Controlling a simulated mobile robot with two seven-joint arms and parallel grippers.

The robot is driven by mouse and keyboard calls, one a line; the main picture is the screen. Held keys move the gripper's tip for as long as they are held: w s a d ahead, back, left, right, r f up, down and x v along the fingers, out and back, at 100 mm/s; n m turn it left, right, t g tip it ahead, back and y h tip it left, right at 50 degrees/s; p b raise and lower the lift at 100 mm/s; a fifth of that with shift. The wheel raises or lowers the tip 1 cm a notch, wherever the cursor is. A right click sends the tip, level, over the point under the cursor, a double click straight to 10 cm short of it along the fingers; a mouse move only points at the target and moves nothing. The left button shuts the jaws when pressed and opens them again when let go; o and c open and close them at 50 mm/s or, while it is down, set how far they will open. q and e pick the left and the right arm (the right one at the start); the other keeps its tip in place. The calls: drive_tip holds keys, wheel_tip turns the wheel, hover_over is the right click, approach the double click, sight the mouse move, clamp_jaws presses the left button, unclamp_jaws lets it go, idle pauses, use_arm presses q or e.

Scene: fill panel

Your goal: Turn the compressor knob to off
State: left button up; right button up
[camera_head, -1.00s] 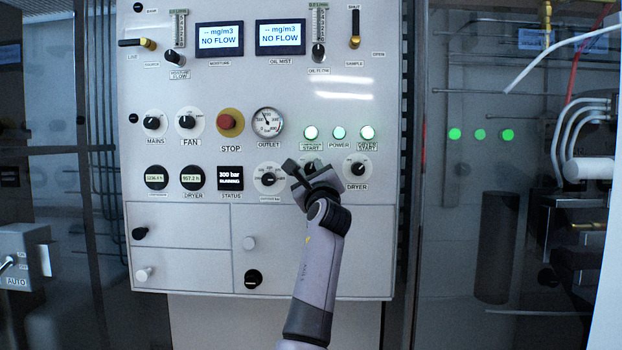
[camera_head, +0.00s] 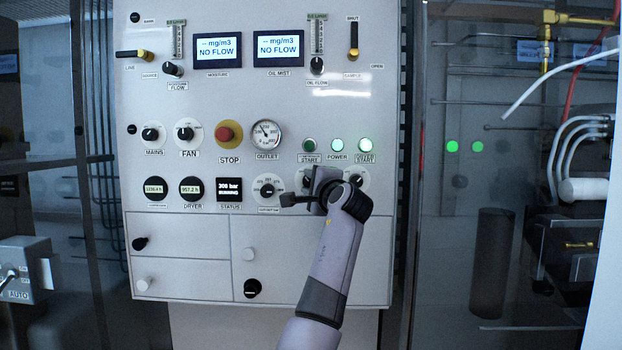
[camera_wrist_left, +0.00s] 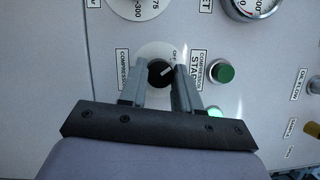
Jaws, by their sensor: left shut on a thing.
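The compressor knob (camera_wrist_left: 160,71) is a black round knob with a white pointer line on a white dial plate, labelled COMPRESSOR. In the left wrist view it sits between the two fingertips of my left gripper (camera_wrist_left: 164,76), which is shut on it. The pointer slants toward the upper right in that view. In the head view my left gripper (camera_head: 316,190) is against the panel and hides most of the knob; only an edge of its plate (camera_head: 301,180) shows. My right gripper is not in view.
The dryer knob (camera_head: 360,180) is just right of my gripper, partly hidden. The outlet-side dial (camera_head: 268,188) is close on its left. The compressor start button (camera_head: 309,145) above is dark green; the power light (camera_head: 337,145) is lit. A red stop button (camera_head: 227,133) stands further left.

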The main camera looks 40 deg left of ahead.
use_arm(q)
drive_tip(key=shift+n+h, duration=0.3)
drive_tip(key=shift+n, duration=0.5)
drive_tip(key=shift+g, duration=0.3)
drive_tip(key=o, duration=1)
drive_tip(key=shift+o, duration=0.2)
drive_tip(key=b+v, duration=0.1)
drive_tip(key=v, duration=0.6)
drive_tip(key=shift+b, duration=0.35)
